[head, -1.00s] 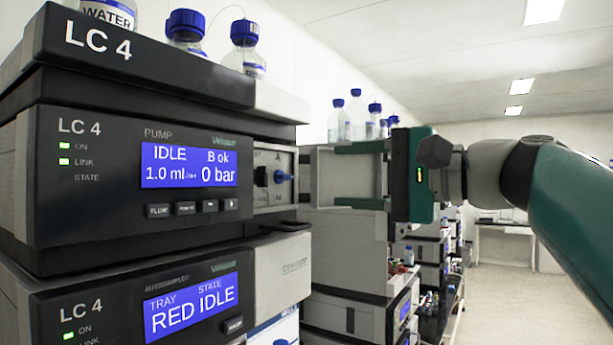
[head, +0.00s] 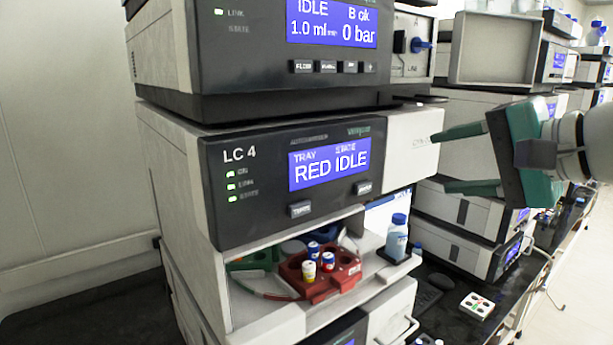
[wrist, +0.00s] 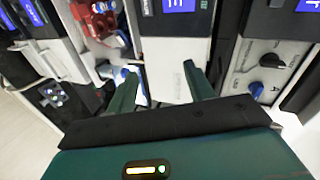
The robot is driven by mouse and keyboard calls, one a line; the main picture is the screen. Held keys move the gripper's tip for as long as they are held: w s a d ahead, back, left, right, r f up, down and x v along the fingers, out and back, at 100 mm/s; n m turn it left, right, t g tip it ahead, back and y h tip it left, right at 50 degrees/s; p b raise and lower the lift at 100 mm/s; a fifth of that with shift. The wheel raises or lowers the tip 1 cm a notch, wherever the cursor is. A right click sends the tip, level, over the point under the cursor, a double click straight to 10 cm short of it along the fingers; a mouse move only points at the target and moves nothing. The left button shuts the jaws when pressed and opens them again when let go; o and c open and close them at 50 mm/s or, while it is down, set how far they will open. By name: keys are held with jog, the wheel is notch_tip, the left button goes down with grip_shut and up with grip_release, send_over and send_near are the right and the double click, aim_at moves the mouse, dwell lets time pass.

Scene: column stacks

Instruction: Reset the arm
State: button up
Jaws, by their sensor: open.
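My gripper (head: 462,160) is open in the head view, with two green fingers pointing left and a gap between them. The fingertips are by the right end of the LC 4 autosampler module (head: 300,170); contact cannot be told. Nothing is between the fingers. In the wrist view my gripper (wrist: 158,88) is open in front of the module's pale front panel (wrist: 170,65).
Below the autosampler display, a red tray (head: 320,275) holds several capped vials in an open bay. A blue-capped bottle (head: 396,238) stands at its right. The pump module (head: 290,50) is above. More instrument stacks line the dark bench (head: 450,300).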

jog(key=s+a+f+n+g+h, duration=0.1)
jog(key=s+f+n+g+h, duration=0.1)
jog(key=f, duration=0.8)
jog(key=s+a+f+n+g+h, duration=0.2)
jog(key=s+f+n+h, duration=0.1)
jog(key=f, duration=0.8)
jog(key=s+a+f+n+g+h, duration=0.1)
jog(key=s+f+n+h, duration=0.2)
jog(key=f, duration=0.8)
jog(key=shift+s+a+f+n+g, duration=0.15)
jog(key=shift+s+f+n+g, duration=0.2)
jog(key=shift+s+n, duration=0.4)
jog(key=shift+r, duration=0.1)
